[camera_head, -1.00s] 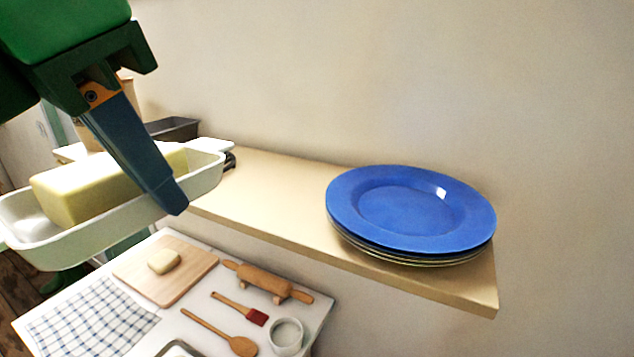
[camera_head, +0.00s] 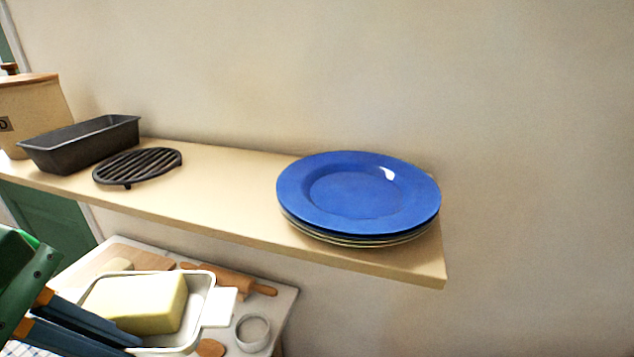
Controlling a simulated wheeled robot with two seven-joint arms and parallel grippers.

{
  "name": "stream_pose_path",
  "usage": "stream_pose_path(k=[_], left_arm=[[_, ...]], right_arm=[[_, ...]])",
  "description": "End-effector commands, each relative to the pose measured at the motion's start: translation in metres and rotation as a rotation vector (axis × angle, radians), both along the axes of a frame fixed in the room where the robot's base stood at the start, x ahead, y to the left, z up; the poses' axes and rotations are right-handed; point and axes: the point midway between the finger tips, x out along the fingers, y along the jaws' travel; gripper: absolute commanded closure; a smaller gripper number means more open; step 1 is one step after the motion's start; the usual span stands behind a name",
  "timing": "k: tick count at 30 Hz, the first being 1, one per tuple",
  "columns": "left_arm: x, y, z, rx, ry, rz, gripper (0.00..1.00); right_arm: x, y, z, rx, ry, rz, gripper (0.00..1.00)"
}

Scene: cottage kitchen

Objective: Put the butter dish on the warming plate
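The butter dish (camera_head: 206,290) is a white dish with a side handle and a block of yellow butter (camera_head: 150,302) in it. The fingertips are partly hidden. I cannot pick out a warming plate for certain. A black round slatted rack (camera_head: 138,166) lies on the shelf. My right gripper is not in view.
The wall shelf (camera_head: 225,190) holds a stack of plates, blue on top (camera_head: 358,192), a dark loaf tin (camera_head: 82,145) and a tan canister (camera_head: 35,108). Bare shelf lies between rack and plates. Below, the table (camera_head: 284,308) holds a rolling pin (camera_head: 228,281) and a small white pot (camera_head: 253,331).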

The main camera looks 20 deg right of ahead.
Motion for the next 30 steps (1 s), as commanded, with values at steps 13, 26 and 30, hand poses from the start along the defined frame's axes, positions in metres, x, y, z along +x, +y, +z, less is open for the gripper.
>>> stream_pose_path(k=[13, 26, 30], left_arm=[[0.000, 0.027, -0.118, -0.002, 0.005, -0.855, 1.00], [0.001, 0.040, -0.167, 0.005, -0.003, -1.243, 1.00], [0.001, 0.038, -0.166, 0.007, -0.004, -1.254, 1.00]], right_arm=[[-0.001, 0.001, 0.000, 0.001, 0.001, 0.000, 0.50], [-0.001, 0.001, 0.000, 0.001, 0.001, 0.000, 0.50], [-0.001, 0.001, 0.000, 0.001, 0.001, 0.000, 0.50]])
